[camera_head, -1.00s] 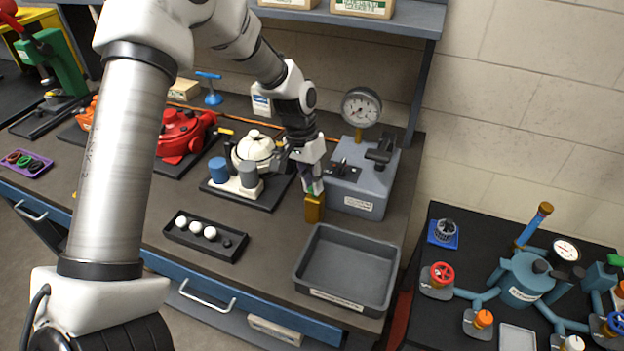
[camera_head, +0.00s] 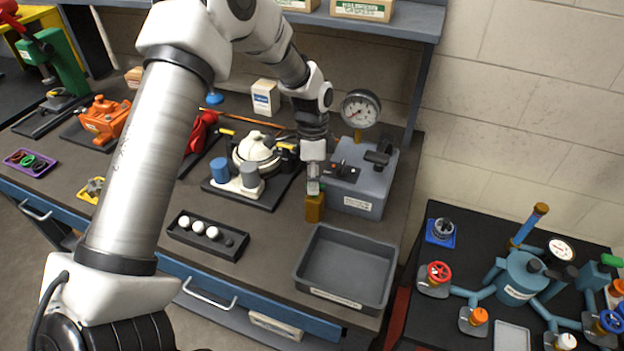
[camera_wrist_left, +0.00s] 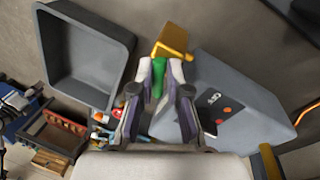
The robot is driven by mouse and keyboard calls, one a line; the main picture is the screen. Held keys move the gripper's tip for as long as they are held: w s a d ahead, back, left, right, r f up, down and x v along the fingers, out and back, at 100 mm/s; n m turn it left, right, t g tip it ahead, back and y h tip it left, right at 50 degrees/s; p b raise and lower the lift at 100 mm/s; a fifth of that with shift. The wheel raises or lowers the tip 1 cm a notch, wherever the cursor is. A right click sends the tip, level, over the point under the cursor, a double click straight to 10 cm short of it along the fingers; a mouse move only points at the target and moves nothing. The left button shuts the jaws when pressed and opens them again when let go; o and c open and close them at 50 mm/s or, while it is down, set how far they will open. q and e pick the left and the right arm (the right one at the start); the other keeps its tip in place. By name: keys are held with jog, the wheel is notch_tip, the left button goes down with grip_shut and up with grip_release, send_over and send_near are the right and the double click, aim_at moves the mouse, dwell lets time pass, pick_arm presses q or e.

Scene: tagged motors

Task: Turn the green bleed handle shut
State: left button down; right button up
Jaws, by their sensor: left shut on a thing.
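The green bleed handle (camera_wrist_left: 158,76) sits between my left fingertips in the left wrist view, with its far end at a brass valve block (camera_wrist_left: 174,40). The same brass block (camera_head: 315,208) stands on the bench beside the grey gauge unit (camera_head: 362,186) in the head view. My left gripper (camera_head: 314,189) points down just above the block and is shut on the handle. The fingers mostly hide the handle in the head view. It also shows in the wrist view (camera_wrist_left: 160,82). My right gripper is not in view.
A grey tray (camera_head: 345,306) lies in front of the block. A dial gauge (camera_head: 360,109) rises behind the grey unit. A white pump (camera_head: 256,150) stands to the left, and a black tray of balls (camera_head: 183,243) lies nearer the front edge. A second table with teal piping (camera_head: 520,277) is at right.

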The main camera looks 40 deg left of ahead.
pick_arm(q)
jog(key=shift+f+m+g+y+p, duration=0.1)
jog(key=shift+m+g+y+p, duration=0.25)
jog(key=shift+m, duration=1.95)
jog(key=c, duration=1.2)
grip_release()
jog(key=shift+d, duration=0.1)
jog(key=shift+o, duration=0.2)
jog(key=shift+w, duration=0.1)
jog(key=v, duration=1.2)
jog(key=shift+d, duration=0.15)
